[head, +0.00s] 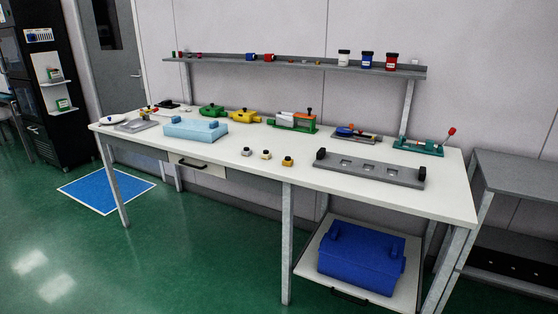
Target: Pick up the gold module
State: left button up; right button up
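The gold module (288,161) is a small block with a dark top. It sits on the white workbench (262,183) near the front edge, at the right end of a short row of small modules. A pale yellowish module (266,154) and a grey module (246,152) stand to its left with gaps between them. Neither of my grippers shows in the head view. Nothing covers the gold module.
A grey fixture bar (369,168) with recesses lies right of the gold module. A light blue case (195,128) lies to the left. Fixtures line the back under a shelf (300,63) with jars. A blue toolbox (362,257) stands below. Green floor in front is open.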

aim_at(287, 162)
jog(key=u, duration=0.35)
jog(key=i+l+u, duration=0.15)
jog(key=l+u, duration=0.3)
jog(key=i+l+u, duration=0.15)
jog(key=l+u, duration=0.55)
jog(key=u, duration=0.15)
jog(key=i, duration=0.05)
